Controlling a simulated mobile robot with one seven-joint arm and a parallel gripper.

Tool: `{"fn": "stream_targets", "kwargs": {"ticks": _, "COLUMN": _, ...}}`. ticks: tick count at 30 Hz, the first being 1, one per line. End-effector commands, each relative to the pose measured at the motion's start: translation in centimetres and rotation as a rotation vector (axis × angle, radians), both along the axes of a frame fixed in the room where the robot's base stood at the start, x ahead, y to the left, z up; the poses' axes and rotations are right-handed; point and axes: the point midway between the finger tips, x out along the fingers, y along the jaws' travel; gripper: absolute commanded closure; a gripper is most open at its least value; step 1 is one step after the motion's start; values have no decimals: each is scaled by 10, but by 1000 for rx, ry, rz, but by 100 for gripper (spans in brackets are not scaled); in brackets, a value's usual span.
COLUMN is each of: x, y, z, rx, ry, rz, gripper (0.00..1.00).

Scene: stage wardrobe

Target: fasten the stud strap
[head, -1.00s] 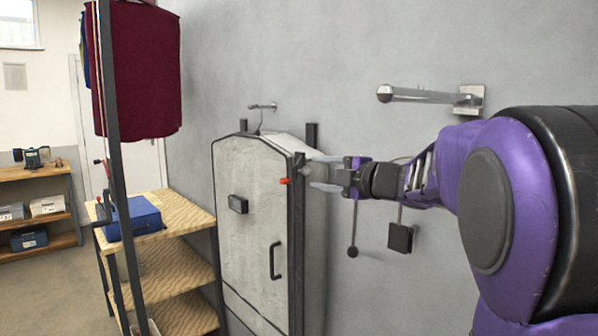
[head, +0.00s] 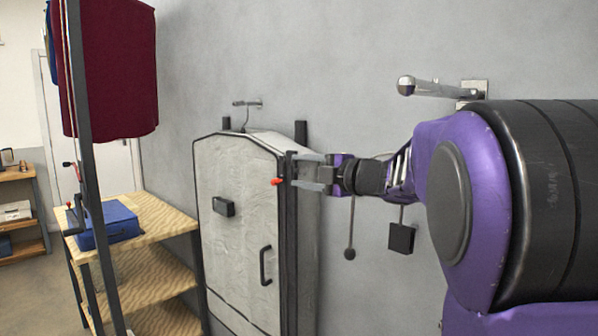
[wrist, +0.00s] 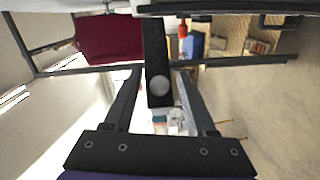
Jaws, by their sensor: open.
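A pale garment bag (head: 240,190) with dark edges hangs against the grey wall in the head view. A dark strap (wrist: 155,48) with a round grey stud (wrist: 160,85) shows in the wrist view. My gripper (head: 294,171) is open at the bag's upper right edge, its fingers pointing left. In the wrist view, the strap's stud end lies between the two fingers of my gripper (wrist: 158,76), with a gap on each side. A small red piece (head: 277,182) sticks out at the bag's edge by the fingertips. The strap's mating part cannot be made out.
A shelf unit (head: 150,220) with a blue box (head: 107,222) stands left of the bag. A maroon garment (head: 115,70) hangs by a dark post. A metal rail (head: 430,90) juts from the wall above my arm. A dark square piece (head: 401,238) hangs below it.

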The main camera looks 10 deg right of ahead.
Motion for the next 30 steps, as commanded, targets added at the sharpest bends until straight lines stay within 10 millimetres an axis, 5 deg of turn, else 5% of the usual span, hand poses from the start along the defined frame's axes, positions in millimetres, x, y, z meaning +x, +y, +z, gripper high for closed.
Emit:
{"fn": "stream_targets", "kwargs": {"ticks": 7, "x": 0, "y": 0, "z": 0, "rx": 0, "ry": 0, "rz": 0, "gripper": 45}}
{"fn": "stream_targets", "kwargs": {"ticks": 16, "x": 0, "y": 0, "z": -1, "rx": -1, "ry": 1, "rz": 0, "gripper": 99}}
{"fn": "stream_targets", "kwargs": {"ticks": 30, "x": 0, "y": 0, "z": -3, "rx": -1, "ry": 5, "rz": 1, "gripper": 100}}
